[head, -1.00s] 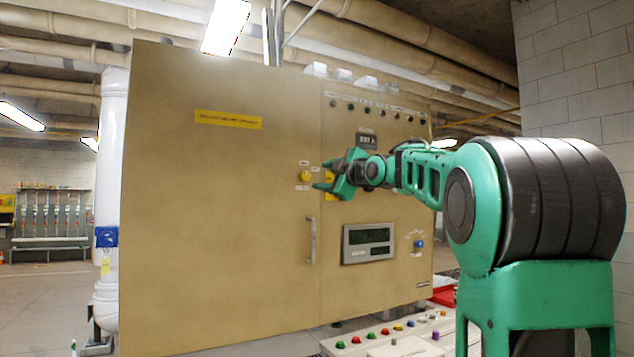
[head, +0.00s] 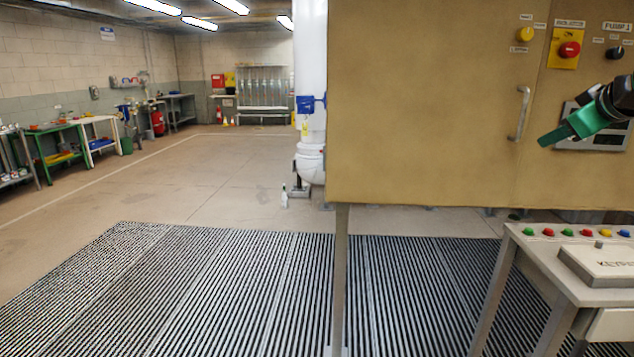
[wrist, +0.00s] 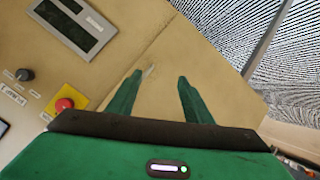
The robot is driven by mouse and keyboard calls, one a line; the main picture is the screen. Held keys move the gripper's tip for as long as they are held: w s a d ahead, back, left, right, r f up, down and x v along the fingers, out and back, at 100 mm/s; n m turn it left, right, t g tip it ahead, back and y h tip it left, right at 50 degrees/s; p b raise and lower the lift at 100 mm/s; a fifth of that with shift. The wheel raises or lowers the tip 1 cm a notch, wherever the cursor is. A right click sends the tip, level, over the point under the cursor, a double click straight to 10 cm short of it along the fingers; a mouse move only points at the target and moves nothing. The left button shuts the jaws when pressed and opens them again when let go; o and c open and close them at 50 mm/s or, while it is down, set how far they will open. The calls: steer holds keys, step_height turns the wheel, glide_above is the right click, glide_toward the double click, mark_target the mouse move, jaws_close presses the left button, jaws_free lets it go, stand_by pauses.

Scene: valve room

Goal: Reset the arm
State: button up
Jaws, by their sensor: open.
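My gripper (wrist: 158,100) is open and empty in the wrist view, its two green fingers apart in front of the tan cabinet face. In the head view, part of my green gripper (head: 572,131) shows at the right edge, in front of the cabinet's display panel. The rest of my arm is mostly out of the head view. The tan control cabinet (head: 425,120) fills the right of the head view. Its red mushroom button on a yellow plate (head: 569,49) also shows in the wrist view (wrist: 64,104). The grey display (wrist: 75,22) shows there too.
A console (head: 550,262) with several coloured buttons stands at the lower right, below the cabinet. A white pipe (head: 312,150) stands left of the cabinet. Striped floor grating (head: 230,290) lies in front. Workbenches (head: 60,150) line the left wall.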

steer(key=s+a+f+m+g+y, duration=0.1)
steer(key=s+a+f+m+g, duration=0.2)
steer(key=s+f, duration=0.7)
steer(key=s+a+f+m+g+y, duration=0.1)
steer(key=s+a+f+m+g, duration=0.3)
steer(key=s+f, duration=0.7)
steer(key=s+a+f+m+g, duration=0.4)
steer(key=s+f, duration=0.6)
steer(key=s, duration=0.4)
steer(key=shift+s+a+f+g+y, duration=0.15)
steer(key=shift+s+a+g+y, duration=0.2)
steer(key=shift+a+g, duration=0.35)
steer(key=shift+w, duration=0.1)
steer(key=c, duration=0.4)
steer(key=shift+a, duration=0.1)
